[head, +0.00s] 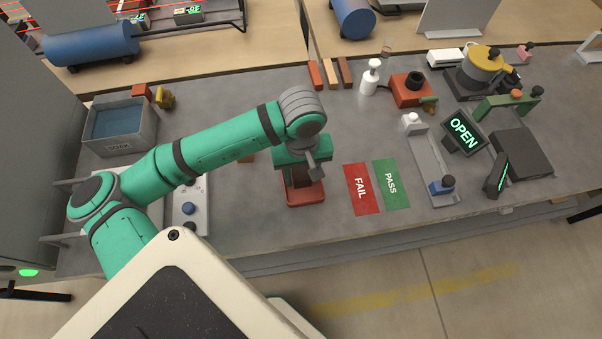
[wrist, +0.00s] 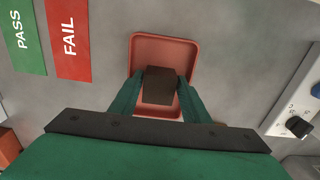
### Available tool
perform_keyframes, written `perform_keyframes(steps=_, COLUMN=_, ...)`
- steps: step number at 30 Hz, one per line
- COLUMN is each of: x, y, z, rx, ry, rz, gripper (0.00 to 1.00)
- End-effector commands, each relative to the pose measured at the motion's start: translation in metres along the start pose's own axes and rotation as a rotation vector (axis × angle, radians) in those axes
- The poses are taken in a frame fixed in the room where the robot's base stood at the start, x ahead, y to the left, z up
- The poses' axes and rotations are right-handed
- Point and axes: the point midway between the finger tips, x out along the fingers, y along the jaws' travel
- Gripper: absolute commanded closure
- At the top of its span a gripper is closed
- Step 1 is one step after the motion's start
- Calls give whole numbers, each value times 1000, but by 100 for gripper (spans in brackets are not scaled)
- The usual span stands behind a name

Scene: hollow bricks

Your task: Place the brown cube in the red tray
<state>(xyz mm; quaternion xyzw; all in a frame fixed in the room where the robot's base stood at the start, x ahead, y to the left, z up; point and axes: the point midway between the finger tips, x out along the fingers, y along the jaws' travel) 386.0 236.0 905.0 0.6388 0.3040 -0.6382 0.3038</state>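The brown cube (wrist: 160,84) is between the two green fingers of my gripper (wrist: 158,92) in the wrist view. Both fingers press against its sides, so the gripper is shut on it. The red tray (wrist: 190,50) is a square with a raised rim, directly below the cube in the wrist view. In the head view my gripper (head: 301,180) points down over the tray (head: 306,196) and hides much of it. I cannot tell exactly how far the cube is above the tray floor.
The red FAIL mat (head: 361,189) and green PASS mat (head: 391,184) lie right of the tray. A grey basin (head: 120,142) and a control panel with a blue knob (head: 190,222) are on the left. An OPEN sign (head: 461,133) stands at the right.

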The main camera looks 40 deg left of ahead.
Motion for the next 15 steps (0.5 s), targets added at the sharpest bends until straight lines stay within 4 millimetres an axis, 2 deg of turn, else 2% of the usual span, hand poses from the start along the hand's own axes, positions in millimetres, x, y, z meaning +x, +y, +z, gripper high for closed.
perform_keyframes(steps=4, x=-4, y=-1, z=0, rx=-1, ry=1, rz=0, gripper=57)
perform_keyframes(steps=8, x=-17, y=0, z=-1, rx=1, ry=3, rz=1, gripper=57)
perform_keyframes(steps=15, x=-65, y=0, z=-1, rx=1, ry=4, rz=-1, gripper=57)
